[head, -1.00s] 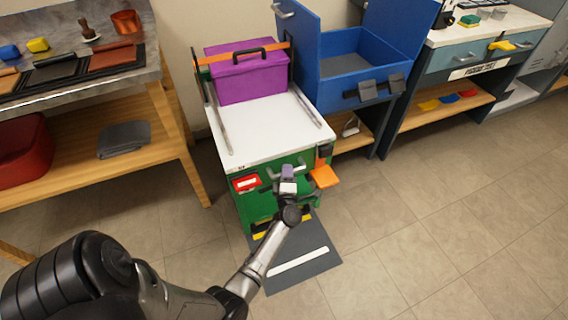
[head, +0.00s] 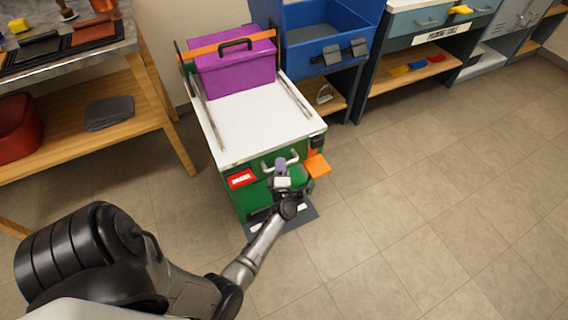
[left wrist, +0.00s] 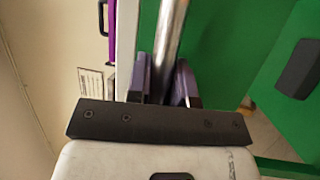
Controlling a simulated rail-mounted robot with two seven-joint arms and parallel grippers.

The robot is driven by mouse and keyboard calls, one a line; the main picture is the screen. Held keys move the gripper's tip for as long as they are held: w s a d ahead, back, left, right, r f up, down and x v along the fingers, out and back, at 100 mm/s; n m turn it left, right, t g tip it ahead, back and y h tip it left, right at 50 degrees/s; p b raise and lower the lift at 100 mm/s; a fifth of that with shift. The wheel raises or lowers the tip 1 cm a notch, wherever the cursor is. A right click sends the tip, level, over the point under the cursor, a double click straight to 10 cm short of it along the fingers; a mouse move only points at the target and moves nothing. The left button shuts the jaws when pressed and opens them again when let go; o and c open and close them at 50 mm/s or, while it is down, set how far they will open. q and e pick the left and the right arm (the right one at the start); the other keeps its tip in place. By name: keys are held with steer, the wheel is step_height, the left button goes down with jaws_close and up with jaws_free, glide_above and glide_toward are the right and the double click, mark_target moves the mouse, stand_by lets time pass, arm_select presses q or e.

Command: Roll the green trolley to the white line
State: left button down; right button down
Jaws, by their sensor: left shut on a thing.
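The green trolley (head: 245,199) with a white top (head: 252,115) stands against the wall side, its front facing me. My left gripper (head: 281,171) is shut on the metal bar handle (head: 267,166) at the trolley's front. In the left wrist view the bar (left wrist: 170,40) runs between the purple-grey fingers (left wrist: 162,85), beside the green front panel (left wrist: 225,50). A dark mat (head: 308,214) lies on the floor at the trolley's front foot. The white line on it is mostly hidden by the trolley and my arm; small white bits show. My right gripper is out of view.
A purple box (head: 236,72) sits on the trolley under an orange strap. A wooden-legged bench (head: 150,100) stands left, a blue chest (head: 325,35) right. Floor at front right is clear.

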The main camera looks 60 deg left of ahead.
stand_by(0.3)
arm_select(q)
steer(key=c, duration=1)
jaws_free()
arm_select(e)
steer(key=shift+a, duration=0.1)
